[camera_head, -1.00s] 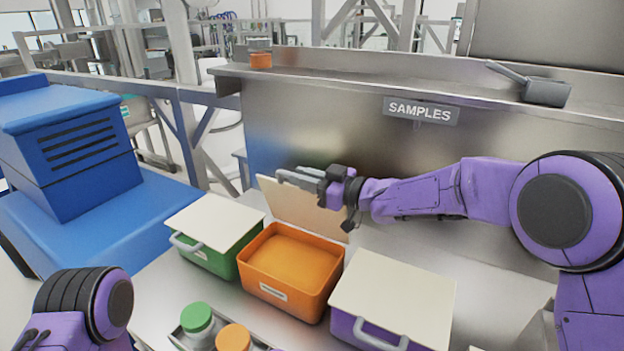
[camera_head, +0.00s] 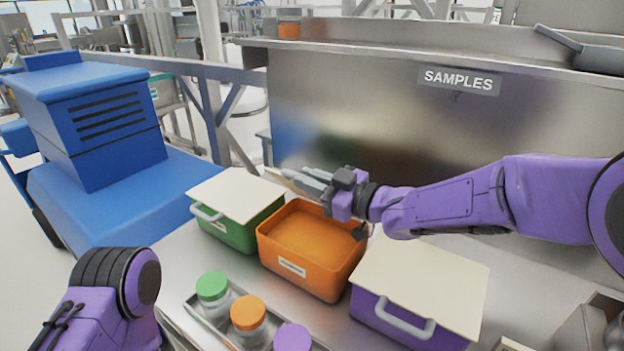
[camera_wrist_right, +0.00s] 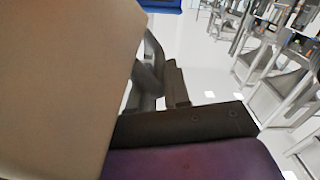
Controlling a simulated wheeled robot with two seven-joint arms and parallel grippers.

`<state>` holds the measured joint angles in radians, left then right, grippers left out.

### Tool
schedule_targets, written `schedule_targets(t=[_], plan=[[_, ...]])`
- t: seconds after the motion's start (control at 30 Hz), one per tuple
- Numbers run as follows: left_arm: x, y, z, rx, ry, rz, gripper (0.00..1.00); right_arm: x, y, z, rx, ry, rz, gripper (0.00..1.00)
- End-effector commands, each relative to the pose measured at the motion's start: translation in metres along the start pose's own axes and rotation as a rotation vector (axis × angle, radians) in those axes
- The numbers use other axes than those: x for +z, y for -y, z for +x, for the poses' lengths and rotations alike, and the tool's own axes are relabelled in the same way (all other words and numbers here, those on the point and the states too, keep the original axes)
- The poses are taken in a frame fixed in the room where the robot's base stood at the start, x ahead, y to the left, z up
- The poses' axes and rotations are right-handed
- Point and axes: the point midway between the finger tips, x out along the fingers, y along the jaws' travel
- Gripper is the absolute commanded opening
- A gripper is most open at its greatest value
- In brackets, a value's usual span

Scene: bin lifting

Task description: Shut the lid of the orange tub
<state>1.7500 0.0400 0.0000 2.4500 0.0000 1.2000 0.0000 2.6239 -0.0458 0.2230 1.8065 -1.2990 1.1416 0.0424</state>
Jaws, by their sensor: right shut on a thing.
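The orange tub (camera_head: 309,266) stands open on the table, between a green tub and a purple tub. Its inside shows as plain orange. Its cream lid shows only as a thin sliver at the tub's back in the head view, seen almost edge-on, partly behind my gripper. In the right wrist view the lid (camera_wrist_right: 60,90) is a large cream face filling the left side. My right gripper (camera_head: 303,180) is shut on the lid's edge, above the tub's back rim. My left gripper is out of view; only part of that arm shows.
The green tub (camera_head: 239,230) and the purple tub (camera_head: 400,320) have cream lids down and grey handles at the front. A tray with lidded jars (camera_head: 248,313) lies in front. A steel ledge with a SAMPLES sign (camera_head: 459,80) rises behind.

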Motion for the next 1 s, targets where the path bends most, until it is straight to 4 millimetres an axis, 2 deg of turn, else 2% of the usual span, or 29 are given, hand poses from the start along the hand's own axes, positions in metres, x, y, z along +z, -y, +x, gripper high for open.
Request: schedule_targets(t=[0.17,0.2,0.27,0.53,0.63,1.0], plan=[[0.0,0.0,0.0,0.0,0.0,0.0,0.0,0.0,0.0,0.0,0.0,0.0,0.001,0.0],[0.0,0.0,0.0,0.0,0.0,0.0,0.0,0.0,0.0,0.0,0.0,0.0,0.001,0.26],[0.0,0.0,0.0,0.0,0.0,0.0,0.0,0.0,0.0,0.0,0.0,0.0,0.001,0.42],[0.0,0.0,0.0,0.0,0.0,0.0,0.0,-0.001,-0.001,-0.001,0.001,-0.002,0.0,0.42],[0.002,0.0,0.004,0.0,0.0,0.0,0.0,0.0,-0.001,-0.009,0.002,-0.003,-0.001,0.42],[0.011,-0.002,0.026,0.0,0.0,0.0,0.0,0.002,-0.001,-0.09,0.002,-0.002,0.0,0.42]])
